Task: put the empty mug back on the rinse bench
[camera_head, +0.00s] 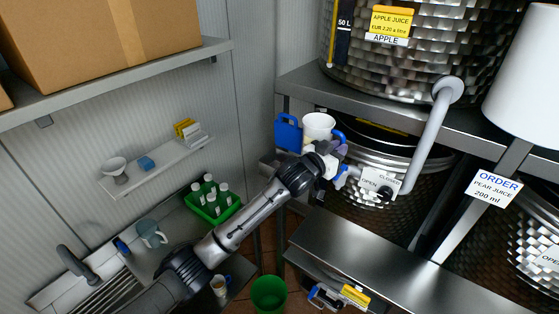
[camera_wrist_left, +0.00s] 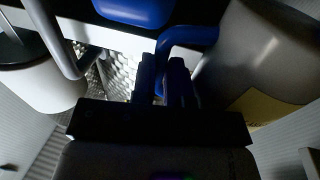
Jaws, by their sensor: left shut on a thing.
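A white mug (camera_head: 318,124) with a blue handle is held upright by my left gripper (camera_head: 332,160) in front of the apple vat's shelf. In the left wrist view the fingers of my left gripper (camera_wrist_left: 168,80) are shut on the blue handle, and the mug's side (camera_wrist_left: 265,50) fills the right, in shade. The mug's inside looks pale in the head view, but its bottom is hidden. The rinse bench (camera_head: 180,250) with its draining grooves and tap is at the lower left, below my left arm. A grey-blue mug (camera_head: 151,234) stands on it. My right gripper is not in view.
A green crate of bottles (camera_head: 212,203) stands on the bench's far end. A wall shelf (camera_head: 160,165) hangs above. A green bin (camera_head: 269,293) is on the floor. A steel counter (camera_head: 370,260) is below the vats. A blue object (camera_head: 288,132) is just left of the mug.

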